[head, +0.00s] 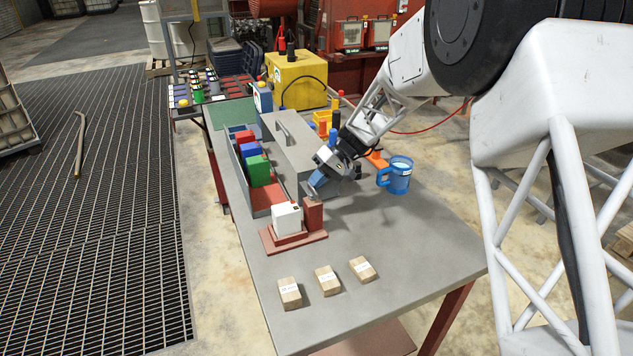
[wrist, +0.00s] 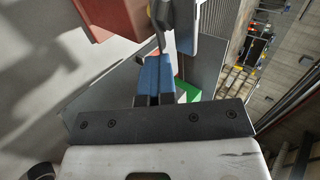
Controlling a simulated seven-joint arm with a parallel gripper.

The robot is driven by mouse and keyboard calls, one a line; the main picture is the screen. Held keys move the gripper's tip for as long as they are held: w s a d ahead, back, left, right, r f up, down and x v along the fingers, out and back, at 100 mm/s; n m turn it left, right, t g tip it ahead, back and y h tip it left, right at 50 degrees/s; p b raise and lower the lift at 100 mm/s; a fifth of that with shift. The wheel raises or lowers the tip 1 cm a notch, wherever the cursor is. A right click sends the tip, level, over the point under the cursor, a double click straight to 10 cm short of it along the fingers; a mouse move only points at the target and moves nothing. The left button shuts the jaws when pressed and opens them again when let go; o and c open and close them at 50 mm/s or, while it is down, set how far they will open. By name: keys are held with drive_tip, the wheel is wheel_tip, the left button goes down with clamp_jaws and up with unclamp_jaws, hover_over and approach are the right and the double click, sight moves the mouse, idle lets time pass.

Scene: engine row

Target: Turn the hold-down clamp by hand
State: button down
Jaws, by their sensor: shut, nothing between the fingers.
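A white block (head: 287,218) and a dark red post (head: 313,212) stand on a red base (head: 292,240) on the grey bench. In the wrist view, the red post (wrist: 98,14) and a pale block (wrist: 186,28) show at the top. A narrow dark part (wrist: 159,22) lies between them; it may be the hold-down clamp, but I cannot tell for sure. My gripper (head: 314,184) is low over the bench, just behind the post. Its blue fingers (wrist: 152,78) are shut and empty, with their tips close to the dark part. Contact cannot be told.
A long tray (head: 236,170) with red, blue and green blocks stands left of my gripper, beside a grey toolbox (head: 290,150). A blue mug (head: 399,178) stands to the right. Wooden blocks (head: 326,281) lie at the front. The bench between mug and blocks is clear.

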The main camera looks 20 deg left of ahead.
drive_tip(key=w+d+f+v, duration=0.1)
drive_tip(key=f+v, duration=0.1)
drive_tip(key=v, duration=1.1)
drive_tip(key=shift+d, duration=0.2)
drive_tip(key=shift+w, duration=0.1)
